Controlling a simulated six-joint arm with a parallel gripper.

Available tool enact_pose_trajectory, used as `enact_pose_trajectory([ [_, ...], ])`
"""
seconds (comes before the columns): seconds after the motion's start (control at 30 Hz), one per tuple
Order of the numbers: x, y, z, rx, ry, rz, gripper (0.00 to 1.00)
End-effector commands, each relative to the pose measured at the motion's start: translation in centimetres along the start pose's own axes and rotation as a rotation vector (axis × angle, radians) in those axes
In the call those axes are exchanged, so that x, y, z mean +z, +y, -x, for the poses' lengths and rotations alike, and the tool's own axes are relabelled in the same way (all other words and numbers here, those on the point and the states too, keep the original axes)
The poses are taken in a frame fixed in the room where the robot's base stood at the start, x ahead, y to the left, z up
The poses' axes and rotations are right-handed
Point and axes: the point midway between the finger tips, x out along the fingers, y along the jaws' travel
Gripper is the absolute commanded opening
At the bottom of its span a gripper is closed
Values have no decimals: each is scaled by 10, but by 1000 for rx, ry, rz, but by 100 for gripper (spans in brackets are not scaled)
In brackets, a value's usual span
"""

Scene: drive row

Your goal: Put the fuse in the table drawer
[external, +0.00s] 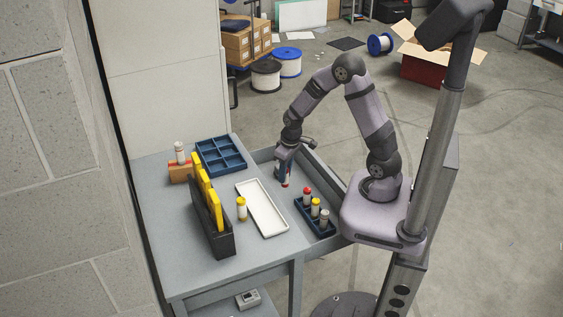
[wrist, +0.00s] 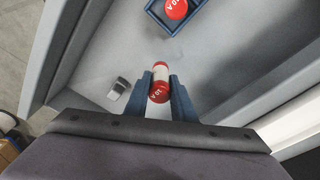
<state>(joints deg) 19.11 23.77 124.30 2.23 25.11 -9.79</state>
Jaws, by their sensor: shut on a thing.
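My gripper (wrist: 160,87) is shut on a red and white fuse (wrist: 160,74) marked "10 A". In the external view my gripper (external: 283,170) points down over the open table drawer (external: 266,157), at its far end, with the fuse (external: 285,182) between the fingers. I cannot tell whether the fuse touches the drawer floor. A small blue tray (external: 315,222) stands at the near end of the drawer and holds fuses with red, yellow and grey caps. The wrist view shows the red-capped one (wrist: 176,8).
A small metallic piece (wrist: 119,88) lies left of my fingers.

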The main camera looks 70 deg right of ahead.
Motion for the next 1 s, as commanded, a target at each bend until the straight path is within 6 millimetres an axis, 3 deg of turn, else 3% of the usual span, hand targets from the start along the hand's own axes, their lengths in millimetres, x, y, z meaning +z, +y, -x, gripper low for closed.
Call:
enact_pose_trajectory([
  [0.1, 2, 0, -12, 0, -1, -1, 0],
  [0.37, 2, 0, -18, 0, 0, -1, 0],
  [0.7, 7, 0, -53, 0, -1, 0, 0],
  [1.0, 7, 0, -57, 0, 1, 0, 0],
])
